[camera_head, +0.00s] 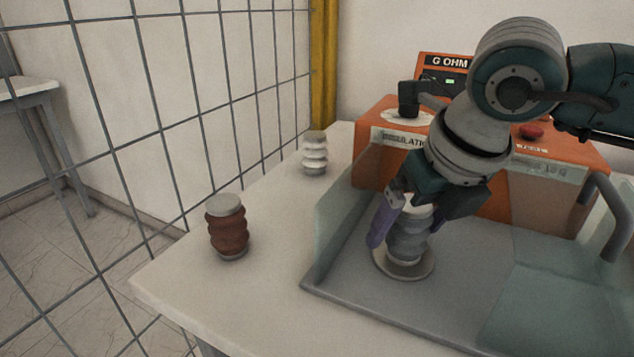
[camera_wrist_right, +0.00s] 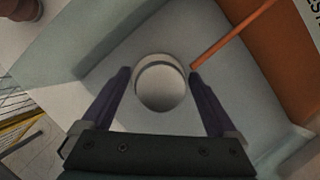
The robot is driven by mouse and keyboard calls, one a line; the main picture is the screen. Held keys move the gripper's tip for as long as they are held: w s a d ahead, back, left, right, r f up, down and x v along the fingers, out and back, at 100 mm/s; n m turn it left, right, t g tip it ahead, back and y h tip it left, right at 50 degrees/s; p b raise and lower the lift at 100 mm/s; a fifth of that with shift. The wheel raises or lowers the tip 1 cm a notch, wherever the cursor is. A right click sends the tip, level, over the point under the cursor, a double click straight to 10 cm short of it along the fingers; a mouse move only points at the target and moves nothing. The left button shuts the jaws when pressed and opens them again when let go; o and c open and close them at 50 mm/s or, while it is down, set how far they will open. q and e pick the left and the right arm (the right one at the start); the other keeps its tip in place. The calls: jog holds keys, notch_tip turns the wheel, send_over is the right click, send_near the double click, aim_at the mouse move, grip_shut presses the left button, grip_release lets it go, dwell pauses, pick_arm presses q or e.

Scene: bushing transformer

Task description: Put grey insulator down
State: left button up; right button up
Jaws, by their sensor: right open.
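The grey insulator (camera_head: 408,238) stands upright on a round pale base (camera_head: 403,264) inside the grey tray of the test machine. In the right wrist view its round light top (camera_wrist_right: 161,84) shows between the two fingers. My right gripper (camera_head: 402,222) is open around the insulator, one purple finger on its left side in the head view. In the right wrist view there is a gap between each finger and the insulator's top. The far finger is mostly hidden in the head view. My left gripper is not in view.
A brown insulator (camera_head: 227,228) and a white insulator (camera_head: 314,154) stand on the white table (camera_head: 270,285) to the left. The orange test machine (camera_head: 560,190) is behind the tray. Glassy side walls (camera_head: 337,230) border the tray. A wire mesh fence runs along the left.

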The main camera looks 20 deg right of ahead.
jog(key=shift+s+r, duration=0.15)
jog(key=shift+r, duration=0.45)
jog(key=p+v, duration=0.1)
jog(key=v, duration=1)
